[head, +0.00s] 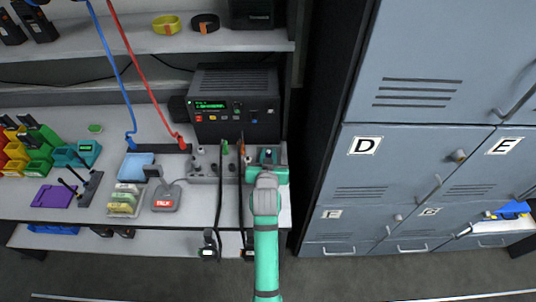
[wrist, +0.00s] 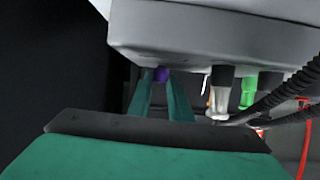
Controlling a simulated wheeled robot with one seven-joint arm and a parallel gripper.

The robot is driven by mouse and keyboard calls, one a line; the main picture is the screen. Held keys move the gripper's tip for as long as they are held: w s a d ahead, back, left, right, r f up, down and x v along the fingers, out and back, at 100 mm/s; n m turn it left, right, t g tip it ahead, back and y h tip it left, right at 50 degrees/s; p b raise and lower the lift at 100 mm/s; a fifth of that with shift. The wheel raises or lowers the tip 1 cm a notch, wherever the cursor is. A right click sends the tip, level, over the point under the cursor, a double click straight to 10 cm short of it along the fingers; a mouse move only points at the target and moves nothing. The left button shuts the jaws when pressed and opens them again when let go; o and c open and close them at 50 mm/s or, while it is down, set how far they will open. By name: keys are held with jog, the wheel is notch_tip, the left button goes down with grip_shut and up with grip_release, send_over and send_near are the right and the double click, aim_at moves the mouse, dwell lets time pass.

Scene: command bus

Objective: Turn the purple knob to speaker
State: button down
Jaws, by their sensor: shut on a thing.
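In the head view my green gripper (head: 268,158) is at the right end of the grey panel (head: 205,170) on the desk, and my arm hides the knob there. The knob's pointer and the speaker marking cannot be made out.
Beside the knob are a white-tipped plug (wrist: 220,92) and a green plug (wrist: 248,90) with black cables. A black radio (head: 235,105) stands behind the panel. A talk button (head: 166,197) is to the left. Grey lockers (head: 400,170) stand at right.

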jog(key=n+y, duration=0.2)
jog(key=d+n+y, duration=0.1)
jog(key=n+y, duration=0.1)
jog(key=shift+g+y, duration=0.4)
jog(key=shift+w+d+n+g+y, duration=0.15)
jog(key=shift+n+g+y, duration=0.65)
jog(key=shift+n+y, duration=0.65)
jog(key=shift+n, duration=0.25)
jog(key=shift+f, duration=0.1)
jog(key=c, duration=1.6)
grip_release()
jog(key=shift+y, duration=0.25)
